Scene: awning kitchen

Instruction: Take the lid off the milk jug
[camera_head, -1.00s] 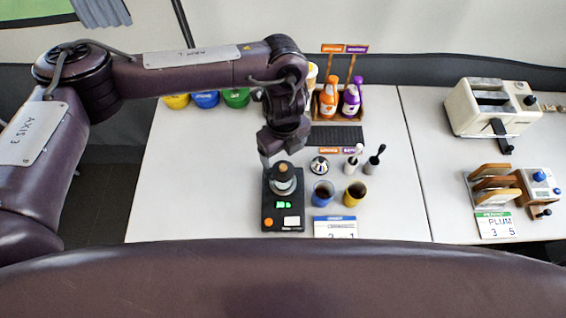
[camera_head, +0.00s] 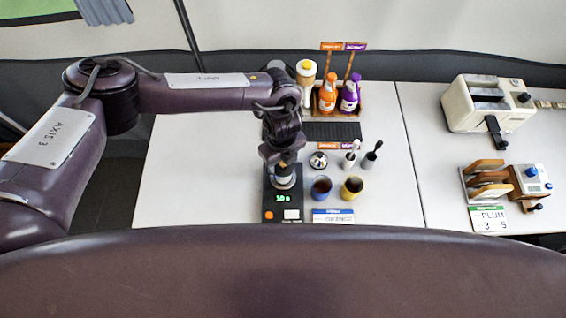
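A small pale metal jug, which looks like the milk jug (camera_head: 284,183), stands on a black scale (camera_head: 270,207) with a green display. Its lid has a tan knob, now largely covered by my gripper. My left gripper (camera_head: 284,164) points straight down at the knob, directly above the jug. The fingers are small and dark here, and I cannot tell whether they are closed on the knob. The lid appears to be on the jug. My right gripper is not in view.
A blue cup (camera_head: 320,188) and a yellow cup (camera_head: 351,189) stand close right of the scale. Behind them are a small silver dome (camera_head: 318,160), two upright handled tools, a dark mat (camera_head: 332,131) and a rack with orange (camera_head: 327,92) and purple (camera_head: 349,95) bottles. The left tabletop is clear.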

